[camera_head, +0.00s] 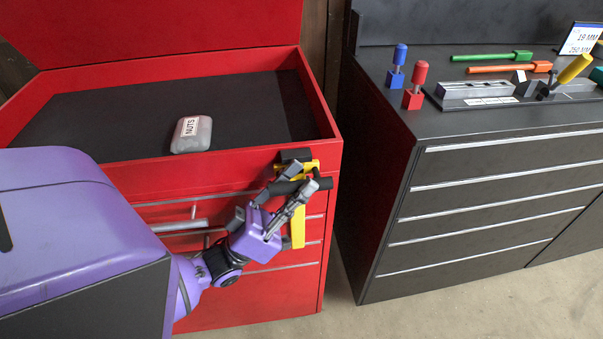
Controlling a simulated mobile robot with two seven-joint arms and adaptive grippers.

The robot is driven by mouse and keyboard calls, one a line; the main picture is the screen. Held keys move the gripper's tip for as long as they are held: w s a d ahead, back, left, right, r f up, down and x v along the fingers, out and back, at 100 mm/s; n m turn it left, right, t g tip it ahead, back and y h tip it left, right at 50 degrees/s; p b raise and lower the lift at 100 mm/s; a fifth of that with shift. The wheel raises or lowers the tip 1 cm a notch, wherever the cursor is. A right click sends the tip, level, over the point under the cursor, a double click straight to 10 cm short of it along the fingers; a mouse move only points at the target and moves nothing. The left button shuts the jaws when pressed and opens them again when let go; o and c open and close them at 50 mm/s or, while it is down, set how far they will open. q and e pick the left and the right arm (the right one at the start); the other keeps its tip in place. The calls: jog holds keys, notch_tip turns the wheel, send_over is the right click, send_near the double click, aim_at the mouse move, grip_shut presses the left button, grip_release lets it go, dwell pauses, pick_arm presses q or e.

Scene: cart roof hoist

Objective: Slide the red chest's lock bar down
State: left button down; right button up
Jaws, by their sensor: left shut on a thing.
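The red chest (330,155) stands at the left with its lid up and its top tray open. Its yellow lock bar (299,226) runs upright along the right part of the front, with a black block (296,155) at its upper end. My left gripper (298,183) reaches up to the bar from the lower left and is shut on a dark crosswise handle at the bar's upper part. The fingers hide part of the bar and handle. My right gripper is not in view.
A box labelled NUTS (192,134) lies in the chest's top tray. A black drawer cabinet (480,190) stands at the right, carrying a blue-handled tool (400,55), a red-handled tool (419,73) and other tools. A narrow floor gap separates chest and cabinet.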

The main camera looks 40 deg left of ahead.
pick_arm(q)
jog(key=c, duration=1.9)
grip_release()
jog(key=shift+f+y, duration=0.3)
jog(key=shift+f, duration=0.05)
jog(key=shift+c, duration=0.2)
jog(key=shift+o, duration=0.2)
jog(key=shift+r, duration=0.1)
jog(key=v, duration=1.2)
